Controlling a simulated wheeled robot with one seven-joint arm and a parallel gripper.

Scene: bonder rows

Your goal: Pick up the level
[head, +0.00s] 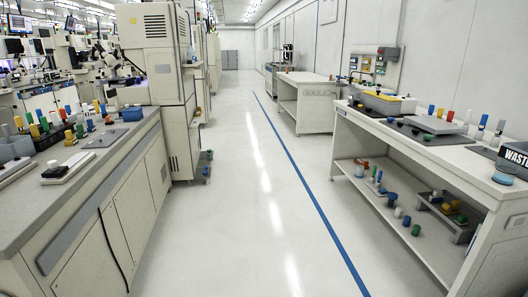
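I cannot make out a level for certain in the head view. A long yellow item (381,96) lies on the right bench (440,143), near its far end. It is too small to tell whether it is the level. My gripper is not in view.
The left counter (95,165) holds several coloured bottles and small trays. Tall beige machines (160,70) stand behind it. The aisle floor (240,200) between is clear.

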